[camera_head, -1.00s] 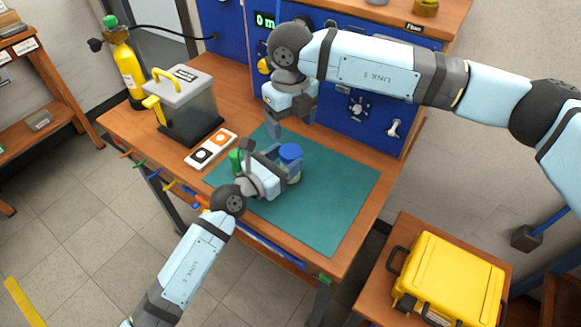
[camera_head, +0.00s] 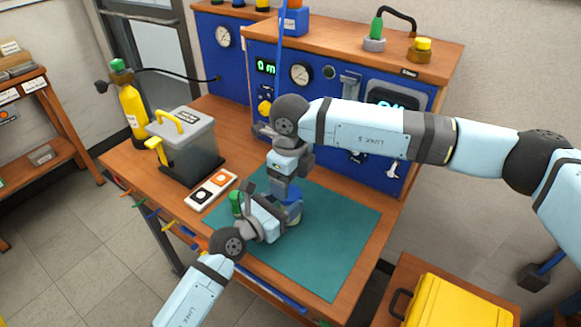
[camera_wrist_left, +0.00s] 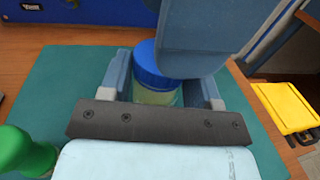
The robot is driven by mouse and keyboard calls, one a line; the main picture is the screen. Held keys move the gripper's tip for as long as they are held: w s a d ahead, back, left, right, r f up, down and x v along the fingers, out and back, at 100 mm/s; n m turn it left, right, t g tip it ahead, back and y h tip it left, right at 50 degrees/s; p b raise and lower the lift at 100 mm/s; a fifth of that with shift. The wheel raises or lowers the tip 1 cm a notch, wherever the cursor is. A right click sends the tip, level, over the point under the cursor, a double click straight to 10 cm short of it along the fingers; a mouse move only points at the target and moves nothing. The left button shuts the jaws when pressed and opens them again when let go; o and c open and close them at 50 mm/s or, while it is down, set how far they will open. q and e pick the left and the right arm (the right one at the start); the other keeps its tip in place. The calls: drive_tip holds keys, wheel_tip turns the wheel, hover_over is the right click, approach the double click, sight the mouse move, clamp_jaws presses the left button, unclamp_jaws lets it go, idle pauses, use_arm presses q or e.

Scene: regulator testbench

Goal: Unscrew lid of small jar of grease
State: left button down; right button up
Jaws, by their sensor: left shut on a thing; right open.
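The small jar with a blue lid (camera_head: 293,211) stands on the green mat (camera_head: 335,238). In the left wrist view the blue lid (camera_wrist_left: 158,62) sits on a translucent, pale greenish jar body (camera_wrist_left: 155,96). My left gripper (camera_head: 280,220) is shut on the jar body, with one finger on each side. My right gripper (camera_head: 288,193) is open, pointing down right at the lid from above. It also shows in the left wrist view (camera_wrist_left: 200,45), where it hides the lid's right part. Whether its fingers touch the lid I cannot tell.
A green-topped item (camera_head: 237,203) stands close left of my left gripper. The blue test panel rises behind. The mat's right side is clear.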

sight(290, 192)
drive_tip(key=shift+f, duration=1.75)
drive_tip(key=c, duration=0.9)
drive_tip(key=o, duration=1)
drive_tip(key=shift+r, duration=0.1)
drive_tip(key=shift+r, duration=2.2)
use_arm(q)
drive_tip(key=shift+c, duration=1.3)
unclamp_jaws()
